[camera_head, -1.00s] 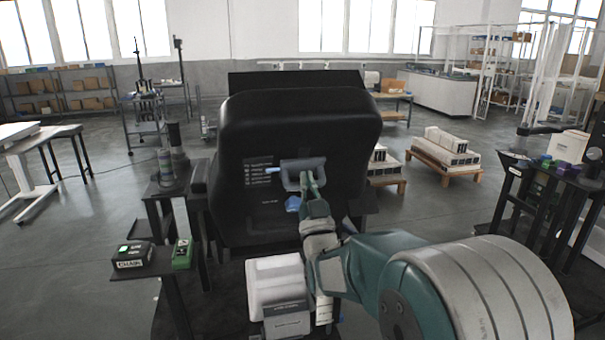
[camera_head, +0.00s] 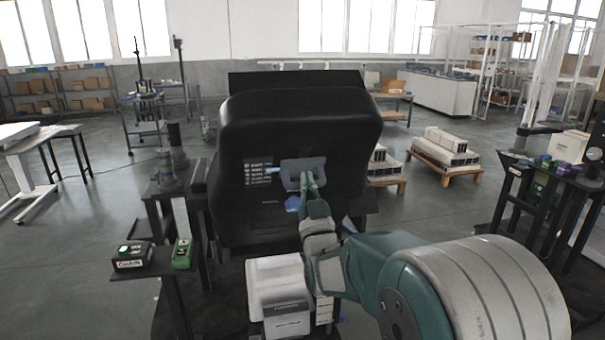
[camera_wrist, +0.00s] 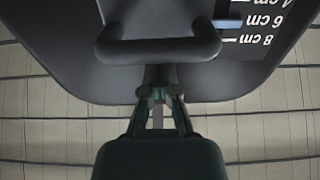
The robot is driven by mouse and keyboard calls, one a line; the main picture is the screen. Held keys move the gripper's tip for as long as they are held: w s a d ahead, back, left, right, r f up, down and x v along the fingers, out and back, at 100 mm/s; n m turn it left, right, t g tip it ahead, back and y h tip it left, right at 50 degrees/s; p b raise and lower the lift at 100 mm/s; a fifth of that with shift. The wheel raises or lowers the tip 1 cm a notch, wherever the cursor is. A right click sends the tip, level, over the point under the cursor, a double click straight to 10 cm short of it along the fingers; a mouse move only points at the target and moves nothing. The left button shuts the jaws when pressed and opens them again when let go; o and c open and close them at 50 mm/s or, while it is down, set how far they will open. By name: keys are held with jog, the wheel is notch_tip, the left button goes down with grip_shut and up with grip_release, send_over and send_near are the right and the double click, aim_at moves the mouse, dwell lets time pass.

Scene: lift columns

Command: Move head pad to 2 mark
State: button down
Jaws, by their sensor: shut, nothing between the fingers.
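The head pad appears to be the large black padded block (camera_head: 300,110) in the middle of the head view. A grey handle (camera_head: 290,177) sits on its near face and fills the top of the wrist view (camera_wrist: 160,48). White scale marks (camera_head: 258,174) lie left of the handle. In the wrist view the scale (camera_wrist: 268,22) is upside down and reads 4, 6 and 8 cm, with a blue pointer (camera_wrist: 228,23) near the 6 cm line. My gripper (camera_head: 308,181) is shut at the handle. Its fingertips are partly hidden by the handle bar, so contact is unclear.
A white box (camera_head: 277,282) stands below the pad, close to my arm. A small side table at left carries a black box (camera_head: 133,255) and a green device (camera_head: 182,253). A dark table (camera_head: 552,177) stands at right.

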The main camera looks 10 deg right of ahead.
jog(key=shift+w+f, duration=0.75)
jog(key=shift+f, duration=0.25)
jog(key=shift+w+f, duration=0.75)
jog(key=shift+f, duration=0.25)
dwell(1.6)
dwell(0.3)
jog(key=shift+s+r, duration=0.5)
jog(key=shift+r, duration=0.2)
jog(key=v, duration=0.9)
dwell(0.7)
dwell(0.5)
